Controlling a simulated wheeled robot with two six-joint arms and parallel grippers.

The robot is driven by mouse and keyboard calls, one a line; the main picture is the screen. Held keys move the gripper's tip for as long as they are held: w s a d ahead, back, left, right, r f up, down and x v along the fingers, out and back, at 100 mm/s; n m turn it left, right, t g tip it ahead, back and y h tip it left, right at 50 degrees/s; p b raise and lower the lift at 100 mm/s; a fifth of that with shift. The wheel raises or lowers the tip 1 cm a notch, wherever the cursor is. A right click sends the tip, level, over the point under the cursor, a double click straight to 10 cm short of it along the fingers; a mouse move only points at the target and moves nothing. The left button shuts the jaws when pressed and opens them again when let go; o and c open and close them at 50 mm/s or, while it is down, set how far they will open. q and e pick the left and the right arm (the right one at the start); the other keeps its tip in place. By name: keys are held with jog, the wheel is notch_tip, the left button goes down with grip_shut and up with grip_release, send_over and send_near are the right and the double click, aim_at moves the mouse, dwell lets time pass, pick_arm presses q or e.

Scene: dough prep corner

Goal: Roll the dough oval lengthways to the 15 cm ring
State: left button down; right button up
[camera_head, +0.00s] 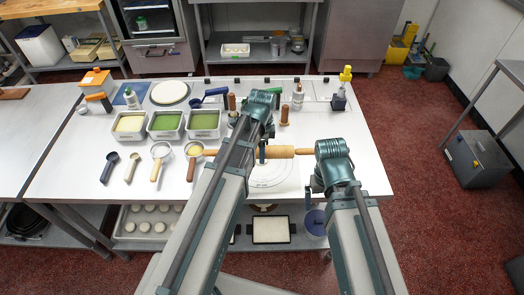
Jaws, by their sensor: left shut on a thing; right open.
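A wooden rolling pin (281,152) lies crosswise over a white mat (288,183) printed with thin rings. My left gripper (262,158) is shut at the left part of the pin; my arm hides much of that end. My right gripper (312,192) is open and empty, below the pin's right handle (304,151), close to the mat's right side. I cannot make out the dough oval; the pin and my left arm cover much of the mat. Which printed ring is the 15 cm one is too small to tell.
Tubs with green and cream contents (204,124) stand left of my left arm, with several scoops or sieves (161,153) before them. Bottles (298,97) and wooden tools (284,115) stand behind the pin. The worktop right of the mat (368,165) is clear.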

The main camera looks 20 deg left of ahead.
aim_at(262, 173)
pick_arm(q)
jog(key=shift+s+f, duration=0.1)
notch_tip(262, 173, down, 9)
jog(key=b, duration=0.9)
jog(key=shift+f+b, duration=0.2)
jog(key=shift+b, duration=0.1)
jog(key=shift+c, duration=0.5)
grip_release()
notch_tip(262, 173, up, 7)
jog(key=p, duration=0.7)
jog(key=shift+s, duration=0.1)
jog(key=shift+f, duration=0.15)
